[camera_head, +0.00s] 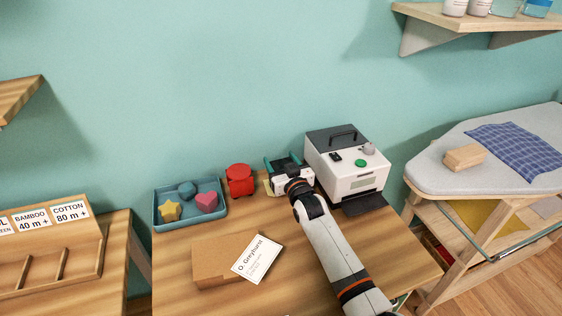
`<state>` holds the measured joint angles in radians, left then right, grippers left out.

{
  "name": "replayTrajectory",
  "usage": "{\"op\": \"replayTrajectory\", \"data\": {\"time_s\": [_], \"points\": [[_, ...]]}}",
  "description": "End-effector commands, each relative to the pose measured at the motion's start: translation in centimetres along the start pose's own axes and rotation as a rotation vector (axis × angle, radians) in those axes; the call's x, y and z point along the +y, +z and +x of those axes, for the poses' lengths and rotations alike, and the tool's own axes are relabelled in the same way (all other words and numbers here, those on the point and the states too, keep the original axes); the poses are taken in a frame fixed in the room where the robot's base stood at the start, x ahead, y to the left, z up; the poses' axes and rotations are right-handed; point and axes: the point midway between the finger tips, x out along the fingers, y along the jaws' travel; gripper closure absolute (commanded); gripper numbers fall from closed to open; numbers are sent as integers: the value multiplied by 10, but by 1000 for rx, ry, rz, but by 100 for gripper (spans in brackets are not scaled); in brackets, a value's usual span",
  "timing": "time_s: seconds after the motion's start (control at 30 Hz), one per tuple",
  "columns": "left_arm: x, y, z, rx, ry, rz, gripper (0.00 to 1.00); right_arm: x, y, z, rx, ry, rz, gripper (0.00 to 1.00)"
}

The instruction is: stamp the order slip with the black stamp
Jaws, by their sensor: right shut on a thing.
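My right gripper (285,164) is at the back of the wooden table, beside the white machine. It is shut on a dark thing, mostly hidden by the gripper, so I cannot tell for sure that it is the black stamp. A pale yellow edge (267,186) shows under the gripper; I cannot tell what it belongs to. A white paper slip (257,259) printed "O. Greyhurst" lies at a slant over the right end of a flat brown cardboard box (219,264). I see no stamp mark on it. My left gripper is out of view.
A blue tray (191,229) with several colored shapes stands at the back left, with a red object (240,180) to its right. A white machine (346,164) with a dark top stands to the right of my gripper. The table (300,290) is bare at front.

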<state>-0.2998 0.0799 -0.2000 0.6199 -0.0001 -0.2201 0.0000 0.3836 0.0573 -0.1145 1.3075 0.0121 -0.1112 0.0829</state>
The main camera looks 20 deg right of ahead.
Motion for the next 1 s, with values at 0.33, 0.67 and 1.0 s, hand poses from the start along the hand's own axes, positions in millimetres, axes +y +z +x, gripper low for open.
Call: {"op": "replayTrajectory", "data": {"time_s": [0.33,0.67,1.0], "points": [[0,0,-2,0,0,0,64,0,-5,-1,11,0,0,61],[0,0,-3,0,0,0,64,0,-5,-1,12,0,0,61],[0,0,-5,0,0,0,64,0,-5,-1,11,0,0,61]]}}
